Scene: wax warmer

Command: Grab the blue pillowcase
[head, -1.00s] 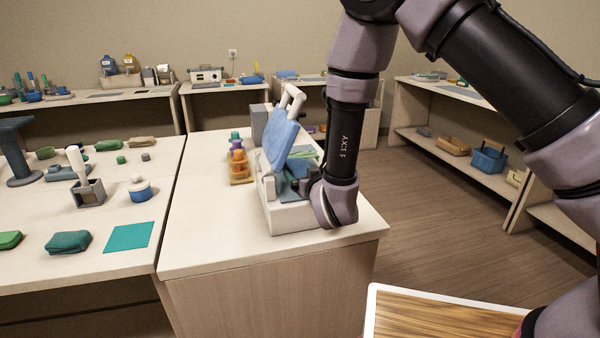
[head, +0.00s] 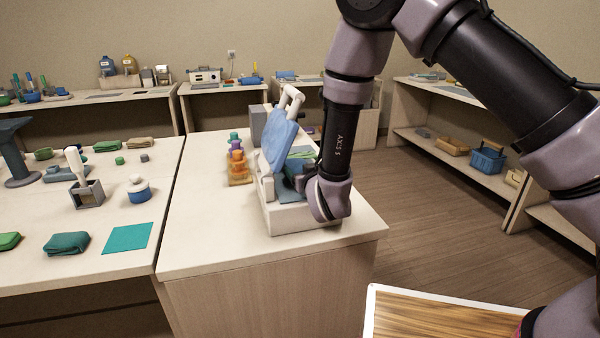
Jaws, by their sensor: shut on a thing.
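A white press-like machine (head: 290,218) stands on the near table, with its blue-faced lid (head: 279,146) tilted open and a white handle on top. Flat blue cloth, seemingly the blue pillowcase (head: 287,193), lies in the machine's open bed below the lid. My gripper (head: 299,184) reaches into the bed from the right, low at the cloth. It is shut on the cloth, as far as can be seen. My wrist and the machine's edge partly hide the fingertips and the grip.
The left table holds a teal mat (head: 128,238), a folded green cloth (head: 67,243) and a blue-white pot (head: 139,190). The table's front corner is clear.

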